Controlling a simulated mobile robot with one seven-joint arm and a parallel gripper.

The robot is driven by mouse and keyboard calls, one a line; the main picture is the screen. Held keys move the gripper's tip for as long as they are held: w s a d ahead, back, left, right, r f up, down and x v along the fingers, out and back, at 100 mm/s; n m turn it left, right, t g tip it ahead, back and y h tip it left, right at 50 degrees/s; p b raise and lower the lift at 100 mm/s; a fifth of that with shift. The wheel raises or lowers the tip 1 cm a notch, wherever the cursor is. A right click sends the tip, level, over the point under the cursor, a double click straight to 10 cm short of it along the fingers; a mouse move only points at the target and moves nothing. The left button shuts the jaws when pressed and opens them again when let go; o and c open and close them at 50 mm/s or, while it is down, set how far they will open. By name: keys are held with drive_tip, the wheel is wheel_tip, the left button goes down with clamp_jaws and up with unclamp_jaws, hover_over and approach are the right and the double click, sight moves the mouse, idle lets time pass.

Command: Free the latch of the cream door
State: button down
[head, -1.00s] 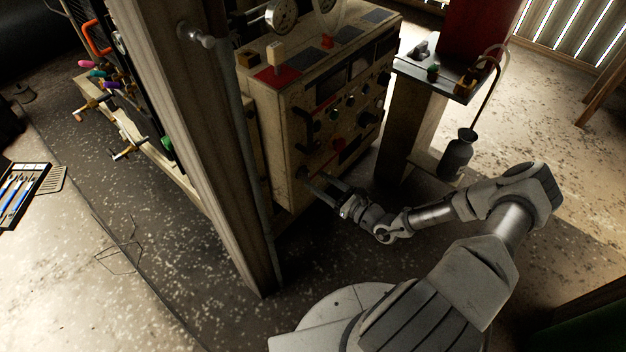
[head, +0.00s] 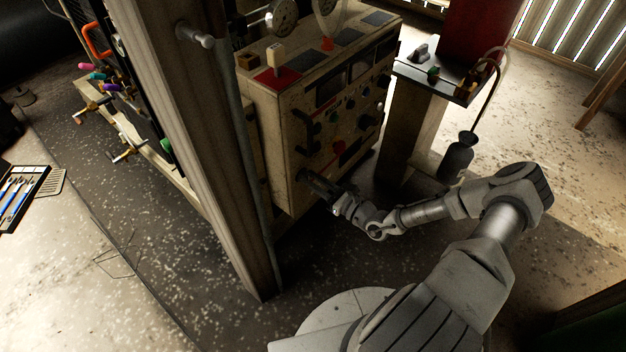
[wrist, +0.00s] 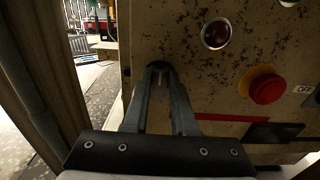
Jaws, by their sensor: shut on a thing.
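The cream door is the rusty cream front panel of the cabinet (head: 285,140), left of centre in the head view; it fills the right of the wrist view (wrist: 205,75). My gripper (head: 302,176) is at the panel's lower left. In the wrist view my gripper (wrist: 158,68) has its fingertips closed together on a small dark round knob (wrist: 157,65) near the panel's left edge. I take this knob to be the latch. The fingertips hide most of it, so I cannot tell how far it is turned. The door looks closed.
A red push button on a yellow collar (wrist: 265,86) sits right of the fingers. A wooden post (head: 205,150) with a pipe stands just left of the cabinet. A pedestal with a small shelf (head: 440,80) stands to the right.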

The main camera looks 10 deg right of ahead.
idle(0.3)
drive_tip(key=m+p, duration=0.2)
drive_tip(key=m, duration=0.2)
drive_tip(key=shift+w+d, duration=0.1)
drive_tip(key=shift+d, duration=0.05)
drive_tip(key=m, duration=0.4)
drive_tip(key=shift+w+d+f, duration=0.1)
drive_tip(key=shift+d+f, duration=0.05)
drive_tip(key=shift+f, duration=0.05)
drive_tip(key=m, duration=0.9)
drive_tip(key=shift+w+d+f+m, duration=0.1)
drive_tip(key=shift+d+f+m, duration=0.05)
drive_tip(key=shift+f+m, duration=0.25)
drive_tip(key=c, duration=0.7)
unclamp_jaws()
